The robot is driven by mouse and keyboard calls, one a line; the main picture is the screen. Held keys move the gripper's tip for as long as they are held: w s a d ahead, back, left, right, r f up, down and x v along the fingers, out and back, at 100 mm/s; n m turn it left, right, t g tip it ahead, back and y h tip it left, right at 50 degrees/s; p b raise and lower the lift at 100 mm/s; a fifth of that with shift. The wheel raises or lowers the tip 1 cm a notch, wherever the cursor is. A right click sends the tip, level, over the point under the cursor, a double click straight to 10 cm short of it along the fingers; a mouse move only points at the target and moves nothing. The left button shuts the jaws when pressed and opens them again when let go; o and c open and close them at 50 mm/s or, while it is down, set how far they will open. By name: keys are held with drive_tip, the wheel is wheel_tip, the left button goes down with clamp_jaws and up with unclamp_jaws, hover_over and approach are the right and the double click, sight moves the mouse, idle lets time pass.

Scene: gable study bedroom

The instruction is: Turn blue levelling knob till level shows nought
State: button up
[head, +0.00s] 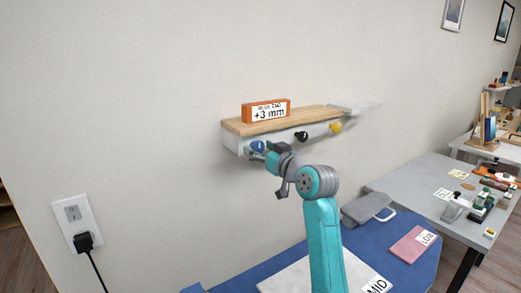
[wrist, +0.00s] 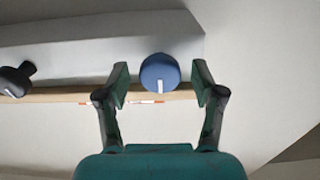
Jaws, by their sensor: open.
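The blue knob (head: 257,146) is at the left end of the front face of a wall shelf (head: 236,126). In the wrist view the blue knob (wrist: 158,69) sits between my open fingertips, with a gap on each side; its white mark points down in that picture. My gripper (head: 262,153) is at the knob in the head view and partly hides it; the wrist view shows my gripper (wrist: 161,82) holding nothing. An orange level display (head: 266,111) on the shelf reads +3 mm; its small upper line is hard to read.
A black knob (head: 301,136) and a yellow knob (head: 335,127) are further right on the shelf front. The black knob also shows at left in the wrist view (wrist: 16,79). A blue-covered surface (head: 225,280) and a cluttered grey table (head: 415,178) lie below.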

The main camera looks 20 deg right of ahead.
drive_tip(key=shift+c, duration=0.3)
drive_tip(key=c, duration=1.1)
drive_tip(key=shift+n, duration=0.4)
drive_tip(key=n, duration=0.3)
drive_tip(key=shift+n, duration=2.7)
